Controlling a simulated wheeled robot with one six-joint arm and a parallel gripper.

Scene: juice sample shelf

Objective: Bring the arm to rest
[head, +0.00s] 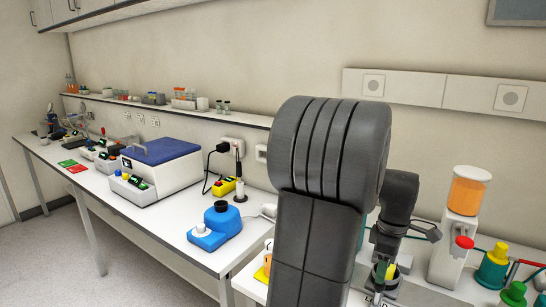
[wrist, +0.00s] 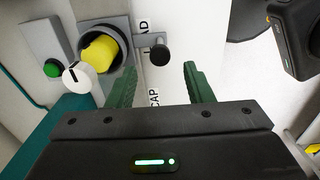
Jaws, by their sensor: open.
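My gripper (wrist: 160,84) shows in the wrist view with its two green fingers apart and nothing between them. Its fingers are over a pale panel lettered "CAP". A yellow cap-like piece (wrist: 100,49) sits in a grey ring holder (wrist: 126,30) to the left of the fingers, apart from them. In the head view my arm is bent, its large dark link filling the middle of the picture. Its far end reaches down at the lower right, beside a small grey fixture, and the fingertips are hard to make out there.
Close to the fingers are a black knob (wrist: 160,55), a white knob (wrist: 77,76) and a green button (wrist: 52,68). A dispenser with orange juice (head: 467,192) stands right of my arm. A blue device (head: 214,228) and blue-lidded box (head: 160,165) stand left.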

